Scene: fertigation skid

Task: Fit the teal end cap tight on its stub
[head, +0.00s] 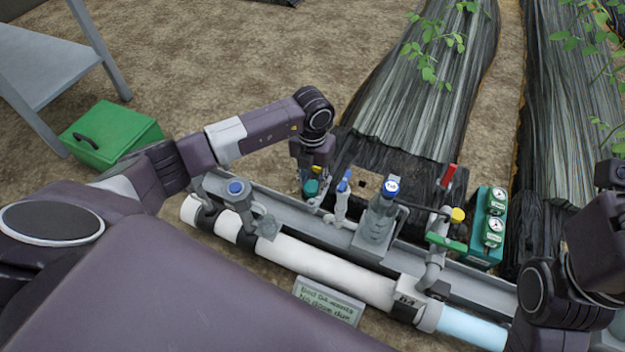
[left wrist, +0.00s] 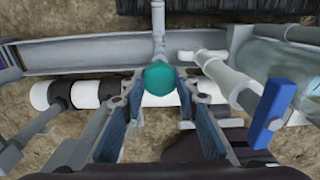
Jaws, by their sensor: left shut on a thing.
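The teal end cap (left wrist: 160,78) sits between the fingertips of my left gripper (left wrist: 162,86) in the left wrist view, and the gripper is shut on it. A grey vertical pipe stub (left wrist: 158,40) lines up just beyond the cap. I cannot tell whether the cap is seated on it or only in front of it. In the head view the cap (head: 311,187) shows as a small teal spot under my left gripper (head: 312,180), near the skid's back rail. My right arm shows at the right edge; its gripper is not visible.
A blue-handled valve (head: 343,182) stands close to the right of my left gripper, and a blue-topped fitting (head: 237,190) to its left. The white main pipe (head: 310,262) runs along the front. Gauges (head: 493,226) stand at right. A green box (head: 112,137) sits on the soil.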

